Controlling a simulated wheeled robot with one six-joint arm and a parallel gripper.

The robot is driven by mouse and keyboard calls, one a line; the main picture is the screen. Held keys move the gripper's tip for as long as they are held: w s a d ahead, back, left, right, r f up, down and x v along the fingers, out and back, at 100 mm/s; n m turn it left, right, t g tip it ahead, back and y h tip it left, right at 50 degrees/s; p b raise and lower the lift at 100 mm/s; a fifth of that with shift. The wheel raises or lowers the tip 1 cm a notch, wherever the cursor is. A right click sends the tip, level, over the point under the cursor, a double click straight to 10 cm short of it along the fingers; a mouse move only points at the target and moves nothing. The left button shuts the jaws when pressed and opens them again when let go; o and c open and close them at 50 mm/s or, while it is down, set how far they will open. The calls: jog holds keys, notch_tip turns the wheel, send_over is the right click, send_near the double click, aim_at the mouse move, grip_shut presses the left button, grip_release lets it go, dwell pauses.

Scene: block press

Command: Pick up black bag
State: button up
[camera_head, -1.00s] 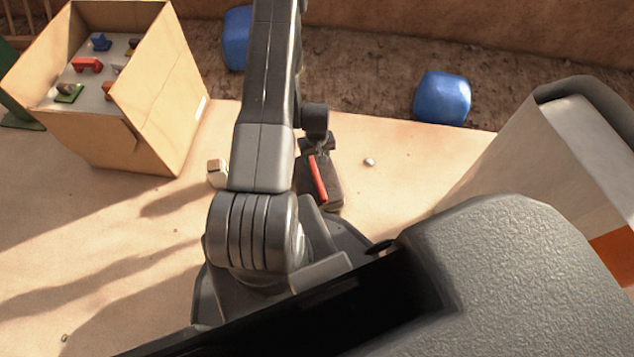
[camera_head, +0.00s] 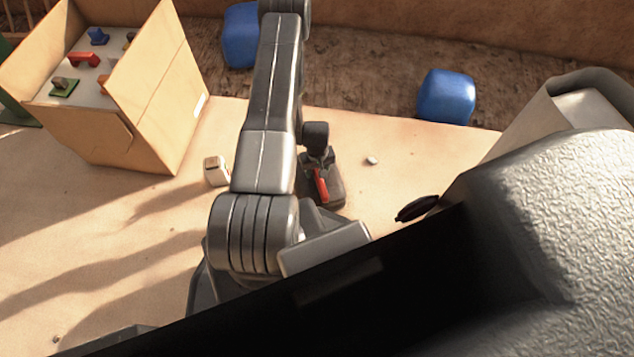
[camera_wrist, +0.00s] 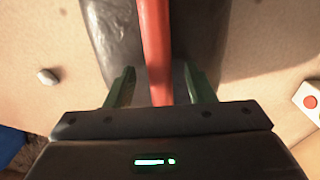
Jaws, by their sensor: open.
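The black bag (camera_head: 335,192) lies on the sandy floor just beyond my arm, with a red strip (camera_head: 321,185) along its top. In the wrist view the dark bag (camera_wrist: 108,30) fills the upper middle, and the red strip (camera_wrist: 154,45) runs down between my fingers. My gripper (camera_wrist: 160,88) is open, with one green finger on each side of the red strip and gaps showing beside it. Whether the fingertips touch the bag is unclear. In the head view my arm hides part of the bag.
A small white block (camera_head: 216,171) stands left of the bag; it also shows in the wrist view (camera_wrist: 311,102). A pebble (camera_head: 372,160) lies to the right. An open cardboard box (camera_head: 150,100) stands at left. Blue blocks (camera_head: 446,97) lie behind on brown ground.

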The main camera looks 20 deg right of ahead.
jog(key=shift+f+b, duration=0.2)
jog(key=shift+b, duration=0.25)
dwell(0.3)
grip_shut()
dwell(0.4)
